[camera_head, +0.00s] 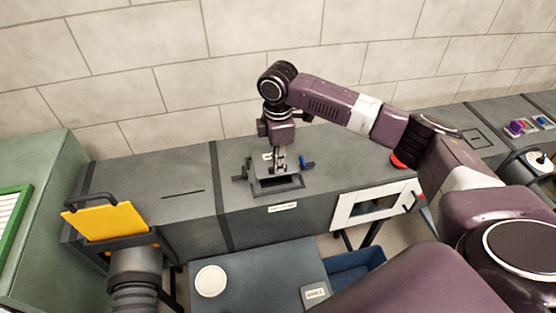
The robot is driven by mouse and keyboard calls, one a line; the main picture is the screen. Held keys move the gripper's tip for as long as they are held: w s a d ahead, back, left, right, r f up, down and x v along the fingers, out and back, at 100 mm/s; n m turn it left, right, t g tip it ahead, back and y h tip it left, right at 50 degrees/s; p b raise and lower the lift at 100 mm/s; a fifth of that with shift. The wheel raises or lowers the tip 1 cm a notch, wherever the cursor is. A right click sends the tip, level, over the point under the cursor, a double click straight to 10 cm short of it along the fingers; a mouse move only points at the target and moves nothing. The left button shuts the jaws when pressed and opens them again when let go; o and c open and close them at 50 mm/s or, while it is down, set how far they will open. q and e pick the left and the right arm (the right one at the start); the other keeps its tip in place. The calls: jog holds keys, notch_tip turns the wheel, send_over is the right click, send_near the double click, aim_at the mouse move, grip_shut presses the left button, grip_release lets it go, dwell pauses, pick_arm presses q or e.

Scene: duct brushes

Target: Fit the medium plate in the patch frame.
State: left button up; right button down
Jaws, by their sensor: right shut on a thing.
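The patch frame (292,184) is a dark rectangular frame on top of the grey duct, right of the dark seam. My right gripper (279,168) is above the frame, pointing down, and is shut on a grey plate (259,167). The plate is small in view and partly hidden by the fingers. I cannot tell its size or whether it touches the frame. A dark clamp sticks out at the frame's left, and a blue-handled one (307,163) stands at its right.
A yellow panel (100,222) in a dark holder stands at the left, by a green cabinet (45,165). A grey table (250,272) with a white disc (210,281) is in front, beside a blue bin (355,266). A white-framed hatch (345,210) is on the duct's front. A tiled wall rises behind.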

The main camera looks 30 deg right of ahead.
aim_at(278, 175)
jog(key=shift+f, duration=0.2)
jog(key=shift+f+b, duration=0.85)
jog(key=shift+f, duration=1.7)
jog(key=c, duration=2)
grip_release()
notch_tip(278, 175, up, 12)
jog(key=shift+s+r, duration=0.1)
